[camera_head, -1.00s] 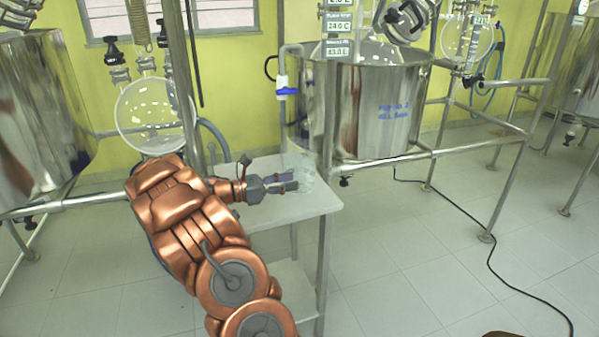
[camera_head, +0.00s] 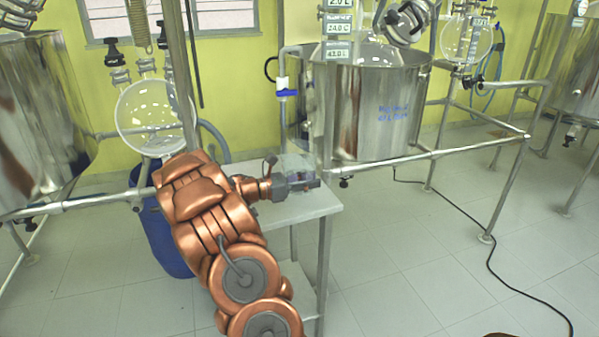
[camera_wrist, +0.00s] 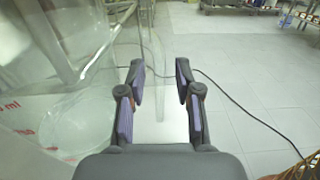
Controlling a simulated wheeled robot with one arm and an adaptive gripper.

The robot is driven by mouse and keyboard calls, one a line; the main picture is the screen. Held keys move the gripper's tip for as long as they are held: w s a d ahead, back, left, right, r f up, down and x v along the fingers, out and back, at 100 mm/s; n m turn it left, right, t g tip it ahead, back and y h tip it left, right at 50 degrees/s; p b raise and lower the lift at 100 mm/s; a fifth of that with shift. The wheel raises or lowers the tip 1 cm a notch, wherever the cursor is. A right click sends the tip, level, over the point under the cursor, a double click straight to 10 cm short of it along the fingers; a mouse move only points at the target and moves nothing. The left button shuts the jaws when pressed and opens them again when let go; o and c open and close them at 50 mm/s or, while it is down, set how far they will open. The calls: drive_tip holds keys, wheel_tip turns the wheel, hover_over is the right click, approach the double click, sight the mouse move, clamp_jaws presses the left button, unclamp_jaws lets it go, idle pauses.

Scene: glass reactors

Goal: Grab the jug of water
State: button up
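The jug of water is clear and hard to make out. In the head view the jug (camera_head: 294,163) stands on a small white table, just behind my gripper (camera_head: 312,183) and partly hidden by it. In the wrist view the jug (camera_wrist: 75,110) fills the left side, with red markings and a round base.
The white table (camera_head: 318,205) has a metal leg at its right corner. A steel reactor vessel (camera_head: 375,105) on a pipe frame stands behind it. A blue drum (camera_head: 165,240) is under the left side. A black cable (camera_head: 500,270) lies on the open floor at right.

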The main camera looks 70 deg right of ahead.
clamp_jaws()
idle(0.4)
drive_tip(key=shift+r, duration=0.1)
idle(0.3)
